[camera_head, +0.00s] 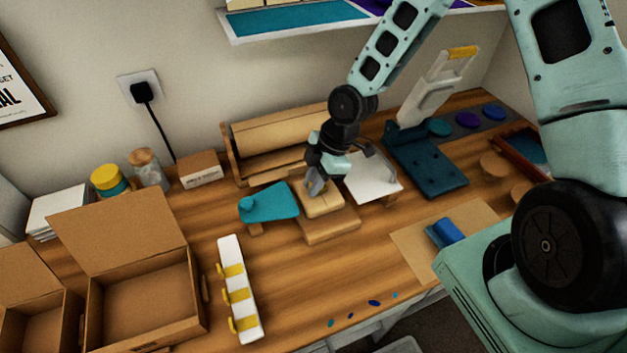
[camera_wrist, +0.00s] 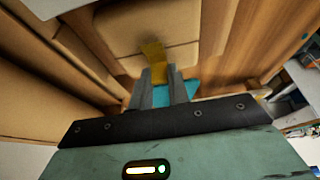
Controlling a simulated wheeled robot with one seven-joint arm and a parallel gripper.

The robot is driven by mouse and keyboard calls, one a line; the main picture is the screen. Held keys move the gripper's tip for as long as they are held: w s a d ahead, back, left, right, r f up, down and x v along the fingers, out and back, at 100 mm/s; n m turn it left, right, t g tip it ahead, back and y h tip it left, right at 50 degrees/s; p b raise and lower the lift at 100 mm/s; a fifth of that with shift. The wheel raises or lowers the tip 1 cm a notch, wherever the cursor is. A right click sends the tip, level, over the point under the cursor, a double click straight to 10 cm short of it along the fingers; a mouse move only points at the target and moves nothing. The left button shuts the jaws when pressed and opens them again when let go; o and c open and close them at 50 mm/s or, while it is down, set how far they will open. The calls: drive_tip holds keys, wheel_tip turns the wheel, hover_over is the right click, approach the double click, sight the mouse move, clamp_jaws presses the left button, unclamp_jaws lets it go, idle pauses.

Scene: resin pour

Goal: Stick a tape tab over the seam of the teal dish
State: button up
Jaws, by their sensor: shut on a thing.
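The teal dish (camera_head: 268,203) sits on a small wooden support at the middle of the bench. In the wrist view a teal part (camera_wrist: 180,92) shows behind and between my fingers; most of it is hidden. My gripper (camera_head: 316,187) is just right of the dish, low over a tan block (camera_head: 322,203). In the wrist view my gripper (camera_wrist: 161,80) is shut on a yellow tape tab (camera_wrist: 153,52), which sticks out past the fingertips over the tan block's face. I cannot tell whether the tab touches it. The dish's seam cannot be made out.
A white strip (camera_head: 236,270) with several yellow tabs lies front left. An open cardboard box (camera_head: 145,300) stands left of it. A paper roll holder (camera_head: 270,140) is behind, a white plate (camera_head: 372,180) and dark blue mat (camera_head: 430,165) right. Bench in front is mostly clear.

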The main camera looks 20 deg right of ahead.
drive_tip(key=shift+f, duration=0.35)
idle(0.7)
idle(0.3)
drive_tip(key=o, duration=0.8)
wheel_tip(320, 180, up, 8)
drive_tip(key=p, duration=0.7)
